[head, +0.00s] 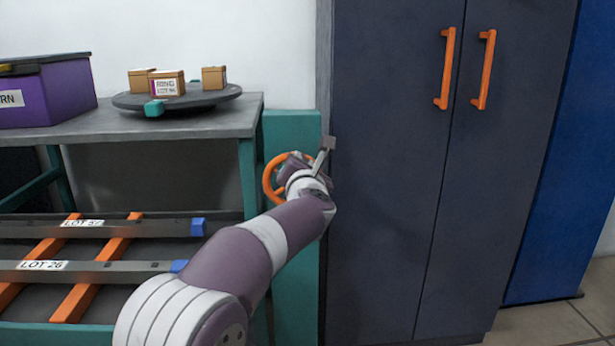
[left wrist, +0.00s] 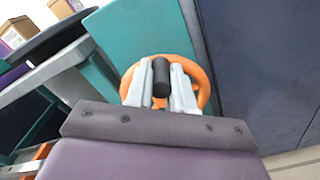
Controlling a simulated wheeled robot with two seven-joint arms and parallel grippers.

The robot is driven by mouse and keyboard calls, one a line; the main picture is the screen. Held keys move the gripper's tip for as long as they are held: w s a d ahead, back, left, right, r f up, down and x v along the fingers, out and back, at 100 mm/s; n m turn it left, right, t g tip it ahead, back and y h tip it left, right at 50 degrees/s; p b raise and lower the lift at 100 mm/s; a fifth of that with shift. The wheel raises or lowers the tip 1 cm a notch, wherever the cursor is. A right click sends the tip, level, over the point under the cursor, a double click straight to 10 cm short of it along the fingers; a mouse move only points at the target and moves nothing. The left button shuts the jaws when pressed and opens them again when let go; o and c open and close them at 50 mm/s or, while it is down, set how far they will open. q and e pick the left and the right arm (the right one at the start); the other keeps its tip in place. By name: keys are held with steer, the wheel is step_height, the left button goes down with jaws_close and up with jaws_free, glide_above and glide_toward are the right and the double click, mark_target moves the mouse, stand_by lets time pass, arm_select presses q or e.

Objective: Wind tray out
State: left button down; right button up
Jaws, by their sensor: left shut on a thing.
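An orange handwheel (head: 269,182) is mounted on a teal post (head: 292,128) between the workbench and the dark cabinet. My left gripper (head: 297,160) is at the wheel, and my arm hides much of it. In the left wrist view the orange wheel (left wrist: 204,88) shows behind my fingers. A black upright knob (left wrist: 161,78) sits between the two grey fingers of my left gripper (left wrist: 161,88), which are shut on it. A tray (head: 160,228) with dark cross bars and orange rails lies low at the left, under the bench top. My right gripper is in neither view.
A grey workbench (head: 170,123) carries a purple crate (head: 60,92) and a round dark turntable (head: 205,98) with small cardboard boxes. The cross bars bear "LOT 37" and "LOT 26" labels. A tall dark cabinet (head: 385,190) with orange handles stands close to the right of the wheel.

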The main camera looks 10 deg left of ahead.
arm_select(q)
steer(key=shift+a+n+b, duration=0.35)
steer(key=shift+n+b, duration=0.05)
steer(key=shift+n, duration=0.2)
steer(key=shift+s, duration=0.1)
steer(key=c, duration=1)
jaws_free()
steer(key=p+v, duration=0.1)
steer(key=v, duration=1.1)
steer(key=shift+s+p, duration=0.35)
